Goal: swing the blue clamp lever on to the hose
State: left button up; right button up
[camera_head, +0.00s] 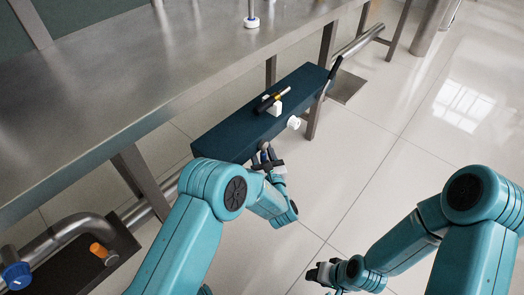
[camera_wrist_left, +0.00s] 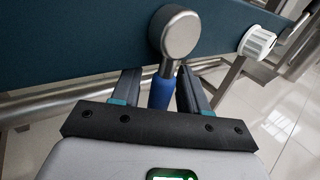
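The clamp lever has a round metal hub (camera_wrist_left: 180,32) on the front face of a dark blue box, and its blue handle (camera_wrist_left: 160,93) hangs down from it in the left wrist view. My left gripper (camera_wrist_left: 157,75) is open around the handle, with a finger on each side and a visible gap on the left. In the head view my left gripper (camera_head: 266,158) is at the box's front, hiding most of the lever. My right gripper (camera_head: 322,275) is low, away from the box; its finger gap is unclear. I cannot clearly make out the hose.
A metal table (camera_head: 150,70) stands behind. The tiled floor (camera_head: 390,170) at right is clear.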

aim_at(263, 159)
pick_arm(q)
grip_shut()
jog(key=shift+s+a+r+m+g+p, duration=0.2)
jog(key=shift+m+g+p, duration=0.1)
jog(key=shift+m+p, duration=0.1)
jog(key=shift+f, duration=0.15)
jog(key=shift+o, duration=0.8)
grip_release()
pick_arm(e)
jog(key=shift+s+r, duration=0.35)
jog(key=shift+s, duration=0.1)
pick_arm(q)
jog(key=p+v, duration=0.2)
jog(key=v, duration=0.5)
jog(key=shift+s, duration=0.3)
pick_arm(e)
jog(key=s+r, duration=0.1)
jog(key=r, duration=0.1)
jog(key=shift+s+a+r+g, duration=0.2)
jog(key=shift+s+r+g, duration=0.1)
jog(key=shift+s+g, duration=0.1)
